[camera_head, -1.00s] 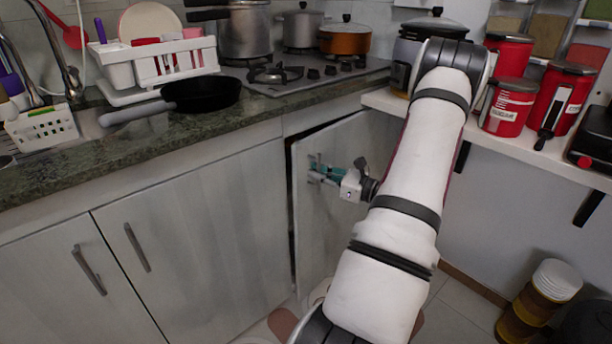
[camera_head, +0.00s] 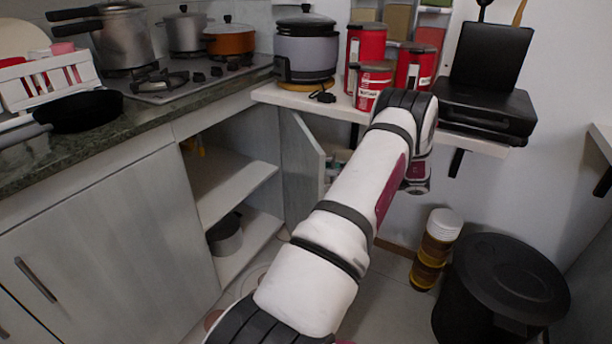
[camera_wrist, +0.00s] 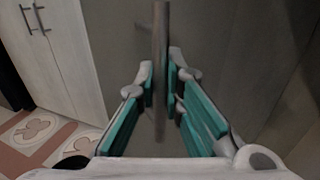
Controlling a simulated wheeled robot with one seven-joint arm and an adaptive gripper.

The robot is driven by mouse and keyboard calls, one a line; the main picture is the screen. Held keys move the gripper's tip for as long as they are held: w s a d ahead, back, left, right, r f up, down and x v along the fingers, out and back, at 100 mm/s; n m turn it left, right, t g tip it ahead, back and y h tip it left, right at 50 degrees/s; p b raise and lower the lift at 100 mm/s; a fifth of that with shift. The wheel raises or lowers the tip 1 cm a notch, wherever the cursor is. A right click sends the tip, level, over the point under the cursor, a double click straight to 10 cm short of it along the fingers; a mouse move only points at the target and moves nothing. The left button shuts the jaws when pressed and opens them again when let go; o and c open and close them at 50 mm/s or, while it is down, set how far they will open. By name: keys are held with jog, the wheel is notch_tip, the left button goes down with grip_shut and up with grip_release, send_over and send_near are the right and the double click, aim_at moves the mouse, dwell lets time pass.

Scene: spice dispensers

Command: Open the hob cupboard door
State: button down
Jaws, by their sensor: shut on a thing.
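The hob cupboard door (camera_head: 301,165) stands wide open, swung out to the right under the shelf, and shows the cupboard's inside. In the wrist view, the door's face (camera_wrist: 215,45) fills the right side, with its bar handle (camera_wrist: 160,40) upright in the middle. My gripper (camera_wrist: 160,80) is shut around this handle, one teal-padded finger on each side. In the head view my arm hides most of the gripper and the handle; only a small part shows beside the door's edge.
The open cupboard has shelves (camera_head: 235,190) and a metal pot (camera_head: 226,236). A wall shelf (camera_head: 290,97) with a cooker and red canisters is above the door. Stacked jars (camera_head: 436,250) and a black bin (camera_head: 500,285) stand on the floor at right.

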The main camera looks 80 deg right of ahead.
jog(key=s+d+b, duration=0.1)
jog(key=s+d, duration=0.4)
jog(key=s, duration=0.3)
jog(key=shift+b, duration=0.4)
jog(key=shift+d+f, duration=0.1)
jog(key=c, duration=1.7)
grip_release()
jog(key=shift+w, duration=0.1)
jog(key=shift+d, duration=0.1)
jog(key=shift+s+a, duration=0.2)
jog(key=shift+s, duration=3.55)
